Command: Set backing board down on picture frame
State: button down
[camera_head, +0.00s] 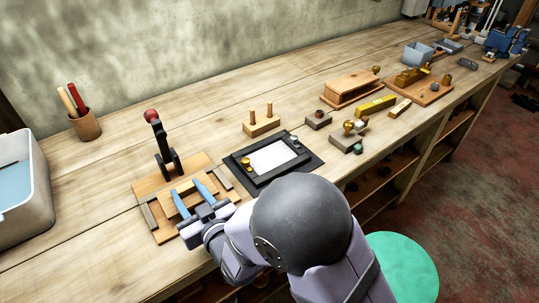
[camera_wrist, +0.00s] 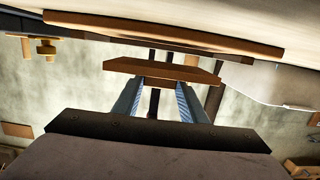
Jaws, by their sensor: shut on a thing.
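My gripper (camera_head: 187,188) has two blue fingers shut on a small brown wooden board, which I take as the backing board (camera_head: 187,200). In the wrist view, the backing board (camera_wrist: 165,70) spans the fingertips (camera_wrist: 160,84), apart from the wooden base beyond it. The picture frame (camera_head: 258,181) appears to be the dark rectangular frame to the right, around a white panel (camera_head: 272,158), with small knobs at its edges. My gripper is left of it, over the wooden fixture. My arm hides part of the bench nearby.
The wooden fixture (camera_head: 158,186) carries an upright toggle clamp (camera_head: 161,145) with a red knob, behind my gripper. A pegged block (camera_head: 262,122) stands behind the frame. Several small blocks and tools lie to its right. A pen cup (camera_head: 86,124) and pale bin (camera_head: 30,190) stand left.

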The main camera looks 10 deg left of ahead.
jog(key=shift+r+p, duration=0.9)
jog(key=shift+r, duration=0.55)
jog(key=shift+w, duration=0.1)
jog(key=shift+w+d, duration=0.15)
jog(key=shift+w, duration=0.15)
jog(key=w+d+r+p, duration=0.1)
jog(key=w+d, duration=0.3)
jog(key=w, duration=0.2)
jog(key=w+d+r, duration=0.1)
jog(key=w+d, duration=0.2)
jog(key=w, duration=0.3)
send_over(275, 161)
jog(key=shift+f+b, duration=1.1)
jog(key=shift+f, duration=1.45)
jog(key=shift+f, duration=0.2)
jog(key=shift+f+b, duration=0.9)
jog(key=shift+b, duration=0.1)
